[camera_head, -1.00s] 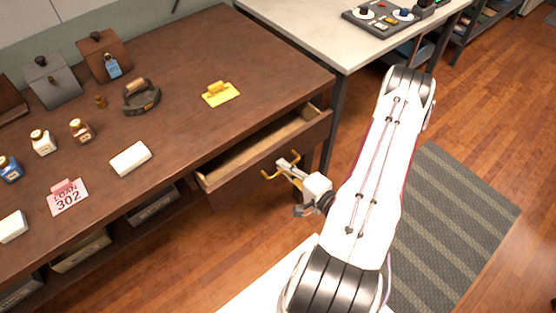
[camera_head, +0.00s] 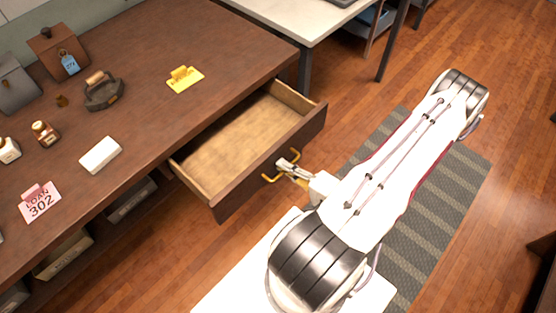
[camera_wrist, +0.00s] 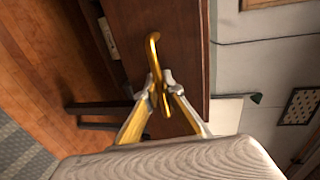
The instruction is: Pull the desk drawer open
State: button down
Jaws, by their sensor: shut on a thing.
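The desk drawer (camera_head: 240,140) stands well out of the brown desk (camera_head: 150,70), and its bare wooden inside looks empty. Its brass handle (camera_head: 270,179) is on the dark front panel. My gripper (camera_head: 284,168) is at the front panel, shut on the handle near the handle's middle. In the wrist view my gripper's fingers (camera_wrist: 160,88) close around the brass handle (camera_wrist: 152,50), with the brown drawer front (camera_wrist: 185,50) behind it. The part of the handle between the fingertips is hidden.
A yellow tag (camera_head: 185,80), a white block (camera_head: 100,155), a pink "LOAN 302" card (camera_head: 39,203) and a dark iron (camera_head: 104,92) lie on the desk. A pale table (camera_head: 300,15) stands behind. Wooden floor and a striped rug (camera_head: 440,195) lie to the right.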

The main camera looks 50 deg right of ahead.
jog(key=shift+f+v, duration=0.2)
jog(key=shift+v, duration=0.75)
jog(key=shift+f+v, duration=0.2)
jog(key=shift+v, duration=0.7)
jog(key=shift+s, duration=0.1)
jog(key=c, duration=2.4)
grip_release()
jog(key=shift+c, duration=0.2)
jog(key=shift+s, duration=0.2)
jog(key=v, duration=1.1)
jog(key=shift+s, duration=0.25)
jog(key=shift+r, duration=0.1)
